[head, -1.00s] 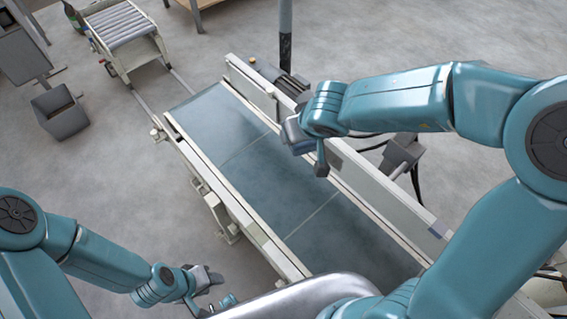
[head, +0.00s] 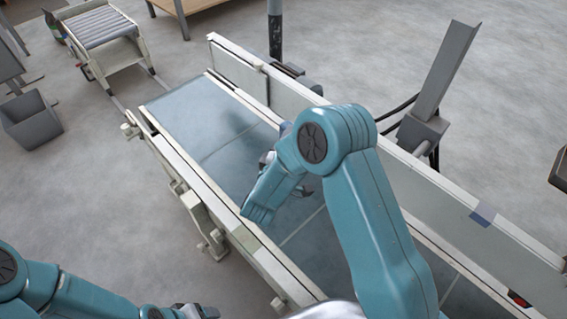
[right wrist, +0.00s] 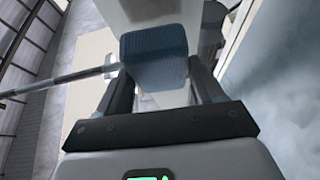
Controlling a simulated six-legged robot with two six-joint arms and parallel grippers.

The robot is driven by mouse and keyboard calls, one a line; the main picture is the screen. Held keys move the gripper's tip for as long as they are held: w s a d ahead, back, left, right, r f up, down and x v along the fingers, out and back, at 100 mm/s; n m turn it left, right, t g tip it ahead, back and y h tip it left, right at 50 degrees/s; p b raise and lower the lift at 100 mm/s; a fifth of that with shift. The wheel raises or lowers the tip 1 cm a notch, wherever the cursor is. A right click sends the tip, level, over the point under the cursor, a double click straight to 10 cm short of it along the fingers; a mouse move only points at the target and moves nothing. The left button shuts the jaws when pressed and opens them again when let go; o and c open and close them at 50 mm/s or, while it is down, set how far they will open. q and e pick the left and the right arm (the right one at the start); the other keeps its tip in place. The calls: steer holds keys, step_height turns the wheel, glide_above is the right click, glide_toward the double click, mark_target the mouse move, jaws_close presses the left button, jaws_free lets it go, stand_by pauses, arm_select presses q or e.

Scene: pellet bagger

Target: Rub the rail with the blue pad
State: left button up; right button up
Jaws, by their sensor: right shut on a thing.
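The blue pad (right wrist: 153,45) shows in the right wrist view, held between the two fingers of my right gripper (right wrist: 158,78). A pale surface (right wrist: 150,9) lies just beyond the pad; whether they touch is not clear. In the head view my right arm reaches over the conveyor and hides the pad and most of the gripper. The conveyor's pale near-side rail (head: 180,166) runs along its left edge, with the end of my right arm's blue link close to it. My left gripper (head: 194,311) is at the bottom edge, partly cut off, and its jaws are unclear.
The blue-grey belt (head: 195,110) lies between the near rail and a tall pale side wall (head: 400,170). A grey post (head: 448,68) stands beyond the wall. A roller cart (head: 105,45) and a grey bin (head: 30,118) are at the far left.

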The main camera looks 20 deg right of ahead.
arm_select(q)
steer(key=shift+f, duration=0.65)
arm_select(e)
steer(key=shift+n+t, duration=0.4)
steer(key=shift+t, duration=0.1)
steer(key=shift+w+d+f, duration=0.15)
steer(key=shift+w+d, duration=0.25)
steer(key=shift+d, duration=0.35)
steer(key=shift+w+d+f, duration=0.1)
steer(key=shift+w+d, duration=0.25)
steer(key=shift+d, duration=0.35)
steer(key=shift+w+d+f, duration=0.15)
steer(key=shift+w+d, duration=0.25)
steer(key=shift+d, duration=0.35)
arm_select(q)
steer(key=shift+b, duration=0.3)
arm_select(e)
steer(key=shift+w+d, duration=0.3)
steer(key=shift+d, duration=0.55)
